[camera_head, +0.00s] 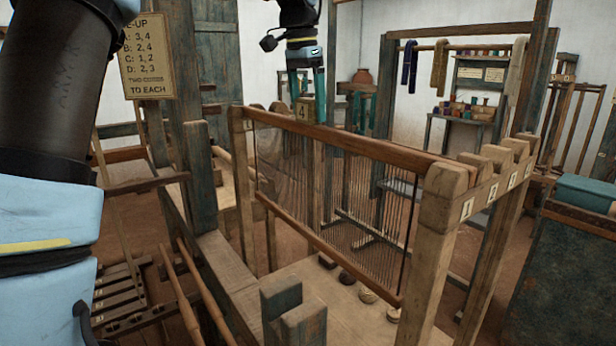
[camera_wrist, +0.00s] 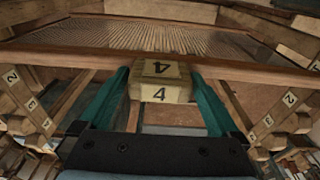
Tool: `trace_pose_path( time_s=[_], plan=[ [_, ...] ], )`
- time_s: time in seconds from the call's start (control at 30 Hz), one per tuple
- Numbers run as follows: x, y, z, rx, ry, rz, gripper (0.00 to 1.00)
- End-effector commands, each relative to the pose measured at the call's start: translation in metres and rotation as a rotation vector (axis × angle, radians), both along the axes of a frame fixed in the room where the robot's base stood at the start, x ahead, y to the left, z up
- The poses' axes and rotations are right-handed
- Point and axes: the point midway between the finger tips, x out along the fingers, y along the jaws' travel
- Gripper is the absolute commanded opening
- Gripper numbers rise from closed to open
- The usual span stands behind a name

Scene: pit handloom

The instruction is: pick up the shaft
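The shaft is a brown wooden top bar (camera_head: 372,147) with thin cords (camera_head: 330,190) hanging from it to a lower bar (camera_head: 325,249). It sits in the wooden loom frame, its right end near the notched post. A pale block marked 4 (camera_head: 305,111) stands on the top bar; it also shows in the wrist view (camera_wrist: 160,94). My gripper (camera_head: 305,95) points down over this block. Its teal fingers (camera_wrist: 161,78) stand either side of the block, with narrow gaps showing beside it. Contact at the fingertips is hard to tell.
The notched right rail (camera_head: 487,186) carries number tags and its slots look empty. Rough loom posts (camera_head: 200,177) stand close at the left. A teal box (camera_head: 587,193) rests on a dark cabinet at right.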

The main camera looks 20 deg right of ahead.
Motion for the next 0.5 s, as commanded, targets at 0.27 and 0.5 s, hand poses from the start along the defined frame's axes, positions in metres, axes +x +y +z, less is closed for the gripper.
trace_pose_path(
  time_s=[0.27,0.5],
  plan=[
    [0.0,0.0,0.0002,0.0,0.0,0.0,0.65],
    [0.0,-0.0001,0.0003,0.0,0.0,0.0,0.38]
  ],
)
